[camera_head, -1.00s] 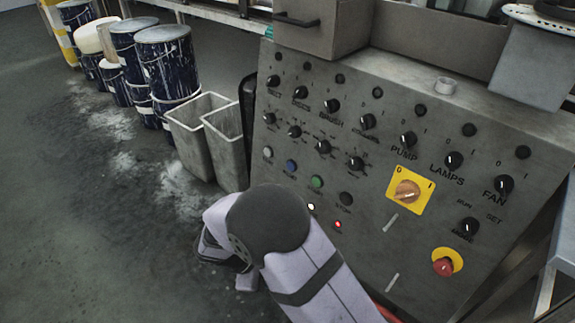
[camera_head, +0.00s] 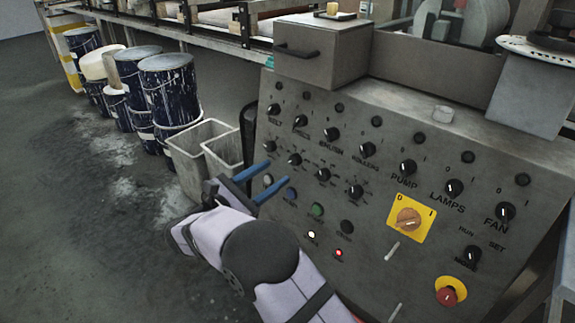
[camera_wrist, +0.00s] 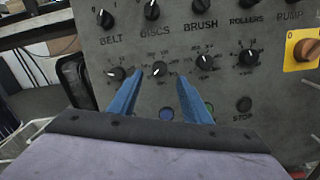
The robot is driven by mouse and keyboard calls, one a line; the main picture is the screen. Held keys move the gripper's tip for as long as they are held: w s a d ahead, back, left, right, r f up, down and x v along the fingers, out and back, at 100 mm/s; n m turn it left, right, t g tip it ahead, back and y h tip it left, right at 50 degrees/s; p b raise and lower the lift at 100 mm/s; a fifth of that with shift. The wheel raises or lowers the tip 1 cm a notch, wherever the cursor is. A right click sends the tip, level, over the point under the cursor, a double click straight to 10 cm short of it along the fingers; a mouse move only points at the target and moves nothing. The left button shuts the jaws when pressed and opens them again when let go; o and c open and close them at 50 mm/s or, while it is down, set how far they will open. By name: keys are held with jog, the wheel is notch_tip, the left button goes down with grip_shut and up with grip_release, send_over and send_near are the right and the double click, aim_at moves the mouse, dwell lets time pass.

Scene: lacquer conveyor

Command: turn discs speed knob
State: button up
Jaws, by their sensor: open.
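The panel (camera_head: 400,255) carries a row of labelled switches with smaller black dials below. The discs speed knob (camera_wrist: 159,69) is the black dial with a white pointer under the DISCS switch (camera_wrist: 151,10). It also shows in the head view (camera_head: 294,159). My gripper (camera_head: 281,171) is open and empty, its blue fingers pointing at the panel. In the wrist view, the knob appears between and just beyond the fingertips (camera_wrist: 162,77). Contact with the panel cannot be told.
Similar dials sit on either side: the one under BELT (camera_wrist: 116,73) and the one under BRUSH (camera_wrist: 205,62). Coloured buttons, including a blue one (camera_head: 291,194) and a green one (camera_head: 317,209), lie below. Grey bins (camera_head: 190,160) stand left of the panel.

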aim_at(293, 161)
jog(key=shift+b+x, duration=0.8)
jog(key=shift+x, duration=2.55)
jog(key=c, duration=1)
jog(key=shift+f, duration=0.1)
jog(key=shift+c, duration=0.2)
jog(key=shift+m, duration=0.3)
